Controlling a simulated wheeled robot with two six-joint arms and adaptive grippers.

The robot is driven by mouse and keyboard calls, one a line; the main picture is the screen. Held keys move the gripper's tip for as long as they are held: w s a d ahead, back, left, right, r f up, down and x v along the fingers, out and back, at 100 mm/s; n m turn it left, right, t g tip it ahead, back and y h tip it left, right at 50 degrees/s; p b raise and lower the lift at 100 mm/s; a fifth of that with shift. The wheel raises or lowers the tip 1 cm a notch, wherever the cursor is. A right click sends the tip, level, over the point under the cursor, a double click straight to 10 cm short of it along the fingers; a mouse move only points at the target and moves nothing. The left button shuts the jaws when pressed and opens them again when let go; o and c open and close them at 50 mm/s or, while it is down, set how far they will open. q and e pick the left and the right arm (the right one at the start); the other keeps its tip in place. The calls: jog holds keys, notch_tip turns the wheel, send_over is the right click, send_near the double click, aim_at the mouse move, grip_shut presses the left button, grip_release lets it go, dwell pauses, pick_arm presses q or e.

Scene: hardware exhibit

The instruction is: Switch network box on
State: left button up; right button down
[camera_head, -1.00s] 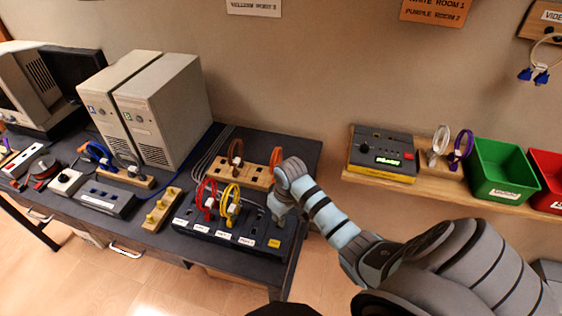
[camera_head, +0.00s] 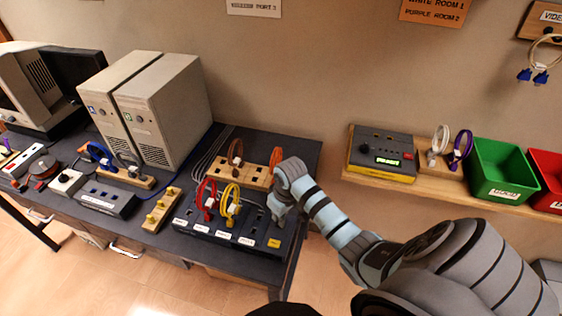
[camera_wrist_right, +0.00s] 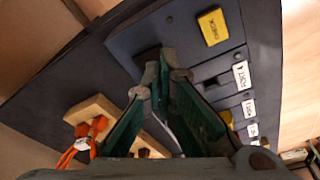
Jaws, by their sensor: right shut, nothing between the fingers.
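The network box (camera_head: 225,238) is a dark, flat box at the front right corner of the dark table, with a row of white labels. A red cable (camera_head: 207,196) and a yellow cable (camera_head: 231,202) stand in it. A yellow tag (camera_head: 274,243) marks its right end; it also shows in the wrist view (camera_wrist_right: 213,27). My right gripper (camera_head: 277,215) is shut and empty, pointing down at the box's right end behind the yellow tag. In the wrist view its fingertips (camera_wrist_right: 166,66) meet close over the dark surface; contact is unclear. No switch is clearly visible. My left gripper is out of view.
A wooden socket block (camera_head: 245,176) with brown and orange cables stands just behind the box. Two beige computer towers (camera_head: 160,105) stand at the back left. A wall shelf (camera_head: 430,188) at right holds a grey-yellow device (camera_head: 383,153) and a green bin (camera_head: 503,171).

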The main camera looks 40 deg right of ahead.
jog(key=shift+f+b, duration=0.5)
jog(key=shift+f, duration=0.55)
dwell(0.4)
notch_tip(320, 180, up, 3)
jog(key=p, duration=0.3)
jog(key=shift+r, duration=0.45)
jog(key=shift+r+b, duration=0.35)
jog(key=shift+r, duration=1.25)
